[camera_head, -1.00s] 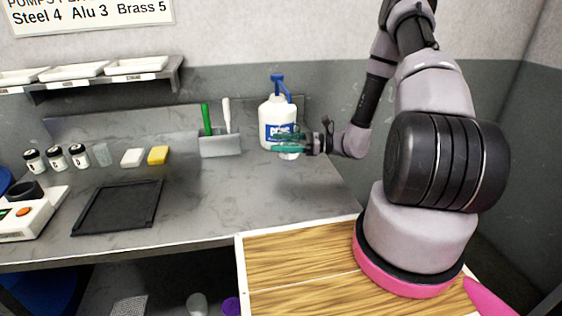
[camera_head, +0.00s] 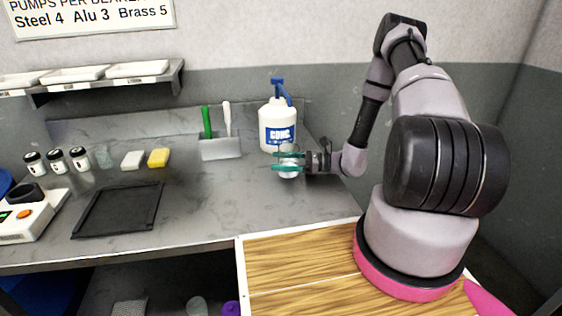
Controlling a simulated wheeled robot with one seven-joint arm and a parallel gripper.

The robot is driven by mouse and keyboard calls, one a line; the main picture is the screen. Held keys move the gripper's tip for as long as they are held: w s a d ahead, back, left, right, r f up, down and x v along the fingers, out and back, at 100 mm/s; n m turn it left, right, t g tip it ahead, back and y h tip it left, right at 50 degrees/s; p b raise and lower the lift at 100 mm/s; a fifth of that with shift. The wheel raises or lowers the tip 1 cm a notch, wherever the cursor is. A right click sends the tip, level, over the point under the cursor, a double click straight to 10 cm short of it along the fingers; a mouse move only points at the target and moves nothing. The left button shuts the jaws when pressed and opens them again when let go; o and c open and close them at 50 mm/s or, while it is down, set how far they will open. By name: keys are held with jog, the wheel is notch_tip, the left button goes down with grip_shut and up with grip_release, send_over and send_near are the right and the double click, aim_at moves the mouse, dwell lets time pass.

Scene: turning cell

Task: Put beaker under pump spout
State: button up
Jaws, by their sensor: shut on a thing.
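The pump bottle (camera_head: 277,128), white with a blue label and a blue pump, stands at the back right of the grey bench. Its blue spout points toward the front right. My gripper (camera_head: 289,162), with green fingers, reaches in from the right just in front of the bottle. It is shut on a small clear beaker (camera_head: 288,173), which is partly hidden by the fingers. The beaker is low, in front of the bottle's base; I cannot tell whether it touches the bench.
A grey holder (camera_head: 221,148) with a green and a white handled tool stands left of the bottle. Yellow (camera_head: 158,157) and white blocks, several jars (camera_head: 57,160), a black tray (camera_head: 118,209) and a scale (camera_head: 25,214) are farther left. The bench middle is clear.

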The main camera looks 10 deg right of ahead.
jog(key=shift+s+f, duration=0.2)
jog(key=shift+f, duration=0.25)
jog(key=o, duration=1.3)
jog(key=shift+r, duration=0.1)
jog(key=v, duration=0.8)
jog(key=r+v, duration=0.1)
jog(key=v, duration=0.3)
jog(key=shift+w, duration=0.2)
jog(key=s+a+r+n+g+h, duration=0.1)
jog(key=s+r+n+g+h, duration=0.2)
jog(key=r, duration=0.4)
jog(key=s+a+r+n+g+h, duration=0.1)
jog(key=a+r+n+h, duration=0.1)
jog(key=r+n, duration=0.35)
jog(key=s+a+r+n+g+h, duration=0.1)
jog(key=s+r+n+g+h, duration=0.15)
jog(key=r, duration=0.55)
jog(key=s+r+n+t+h, duration=0.2)
jog(key=s+r+t, duration=0.1)
jog(key=r, duration=0.3)
jog(key=s+r+n+t+h, duration=0.2)
jog(key=s+r+t+h, duration=0.1)
jog(key=s+r, duration=0.2)
jog(key=s+r+n+t+h, duration=0.1)
jog(key=s+r+t+h, duration=0.2)
jog(key=r, duration=0.5)
jog(key=shift+s+d+r+n, duration=0.15)
jog(key=shift+s+d+n, duration=0.25)
jog(key=shift+s, duration=0.1)
